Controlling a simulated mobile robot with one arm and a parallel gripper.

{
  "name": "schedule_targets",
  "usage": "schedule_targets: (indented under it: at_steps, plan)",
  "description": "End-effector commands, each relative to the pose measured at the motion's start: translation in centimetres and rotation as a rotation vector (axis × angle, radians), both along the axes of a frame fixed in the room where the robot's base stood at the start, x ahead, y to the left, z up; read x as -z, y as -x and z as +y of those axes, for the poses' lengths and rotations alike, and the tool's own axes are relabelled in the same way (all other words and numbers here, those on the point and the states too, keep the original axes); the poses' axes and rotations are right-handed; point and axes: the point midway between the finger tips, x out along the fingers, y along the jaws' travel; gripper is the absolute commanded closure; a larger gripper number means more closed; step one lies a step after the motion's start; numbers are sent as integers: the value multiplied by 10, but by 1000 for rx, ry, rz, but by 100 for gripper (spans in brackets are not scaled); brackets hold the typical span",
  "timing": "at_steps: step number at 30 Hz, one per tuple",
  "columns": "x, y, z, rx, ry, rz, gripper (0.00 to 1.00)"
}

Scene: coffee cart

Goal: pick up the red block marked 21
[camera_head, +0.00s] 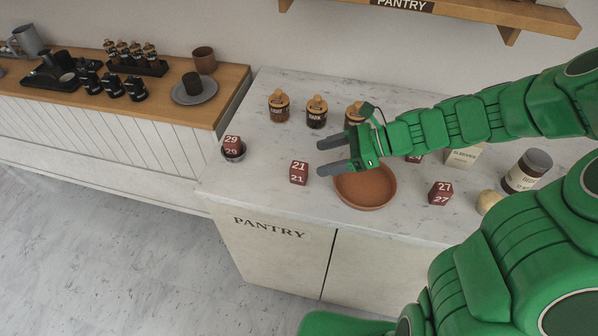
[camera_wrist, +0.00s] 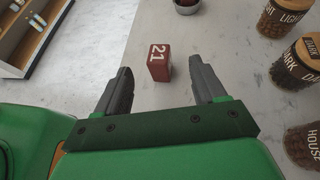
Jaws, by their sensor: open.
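The red block marked 21 (camera_head: 299,173) stands upright on the pale marble counter, left of the terracotta dish. In the wrist view the block (camera_wrist: 159,63) is ahead of the fingertips, roughly between their lines and nearer the middle. My gripper (camera_head: 324,155) is open and empty, with dark grey fingers pointing left. It is above the counter, to the right of the block and partly over the dish's left edge. In the wrist view the two fingers (camera_wrist: 160,78) are spread wide, with nothing held between them.
A terracotta dish (camera_head: 390,200) lies below my gripper. A red block marked 29 (camera_head: 232,142) sits in a small bowl (camera_head: 235,155); one marked 27 (camera_head: 440,192) stands to the right. Lidded jars (camera_head: 316,113) line the back. The counter's front edge is close to block 21.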

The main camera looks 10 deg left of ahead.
Motion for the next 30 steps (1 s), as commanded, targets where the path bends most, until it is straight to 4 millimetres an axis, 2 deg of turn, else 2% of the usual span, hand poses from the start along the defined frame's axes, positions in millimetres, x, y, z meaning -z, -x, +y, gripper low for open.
schedule_targets:
  at_steps: [16, 25, 30]
  plan:
    - [17, 7, 30, 4, -3, 10, 30]
    - [35, 17, 61, 2, -4, 9, 30]
    - [38, 17, 67, 5, -4, 7, 30]
